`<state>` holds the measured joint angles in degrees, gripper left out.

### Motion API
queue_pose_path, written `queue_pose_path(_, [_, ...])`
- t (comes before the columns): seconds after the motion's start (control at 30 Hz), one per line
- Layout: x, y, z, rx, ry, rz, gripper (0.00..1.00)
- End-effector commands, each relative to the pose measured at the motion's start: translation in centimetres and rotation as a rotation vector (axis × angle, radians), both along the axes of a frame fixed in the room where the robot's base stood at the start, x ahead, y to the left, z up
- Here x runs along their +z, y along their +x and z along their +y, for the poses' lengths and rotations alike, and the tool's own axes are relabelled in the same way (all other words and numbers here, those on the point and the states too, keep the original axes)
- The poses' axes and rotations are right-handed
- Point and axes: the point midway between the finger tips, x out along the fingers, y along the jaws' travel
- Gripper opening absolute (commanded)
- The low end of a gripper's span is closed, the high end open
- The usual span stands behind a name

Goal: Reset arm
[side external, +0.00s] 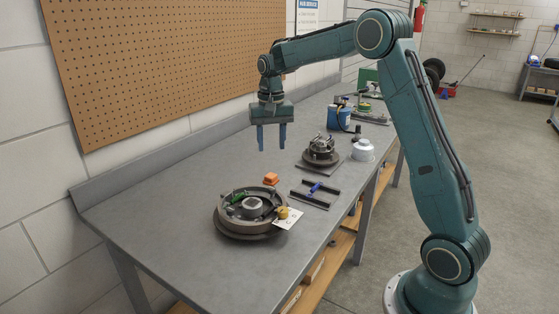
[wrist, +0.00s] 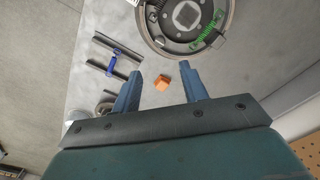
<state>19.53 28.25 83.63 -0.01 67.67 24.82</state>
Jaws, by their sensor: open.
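My gripper (side external: 272,137) hangs fingers down above the grey workbench, toward its wall side. Its two blue fingers are apart with nothing between them, and they also show in the wrist view (wrist: 164,88). A round brake drum assembly (side external: 250,230) with a green part lies on the near part of the bench; it shows at the top of the wrist view (wrist: 170,42). A small orange block (side external: 271,179) sits just behind the drum, and it also shows in the wrist view (wrist: 162,84). My gripper is well above both and touches neither.
Two dark bars with a blue clamp (side external: 315,187) lie right of the orange block. A hub on a plate (side external: 320,152), a white cap (side external: 362,150) and a blue container (side external: 339,118) stand farther back. A pegboard (side external: 160,55) hangs on the wall. The bench's left side is clear.

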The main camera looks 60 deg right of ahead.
Motion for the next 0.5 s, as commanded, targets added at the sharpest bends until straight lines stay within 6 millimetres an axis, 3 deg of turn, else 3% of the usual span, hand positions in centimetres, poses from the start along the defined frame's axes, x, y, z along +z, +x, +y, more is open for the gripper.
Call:
queue_pose_path(0.27, [3.1,-2.3,2.7,0.080,-0.018,-0.049,0.43])
queue_pose_path(0.5, [6.4,-6.0,6.0,0.190,-0.043,-0.115,0.43])
